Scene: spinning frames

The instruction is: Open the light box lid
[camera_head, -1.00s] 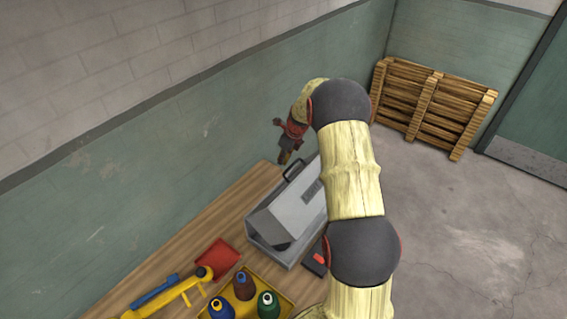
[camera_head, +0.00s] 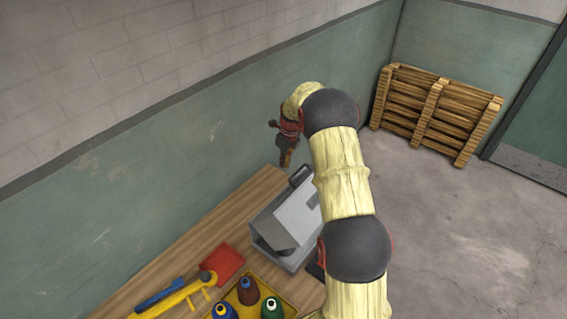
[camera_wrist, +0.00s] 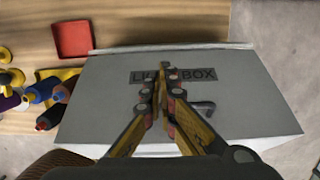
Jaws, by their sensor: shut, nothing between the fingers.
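My gripper (camera_head: 286,157) is above the box's far end by the wall in the head view. In the wrist view my gripper (camera_wrist: 165,72) is shut and empty over the label. I cannot tell whether it touches the lid. The lid looks closed.
The green wall is close behind. A wooden pallet (camera_head: 436,110) leans at the back; floor is free at right.

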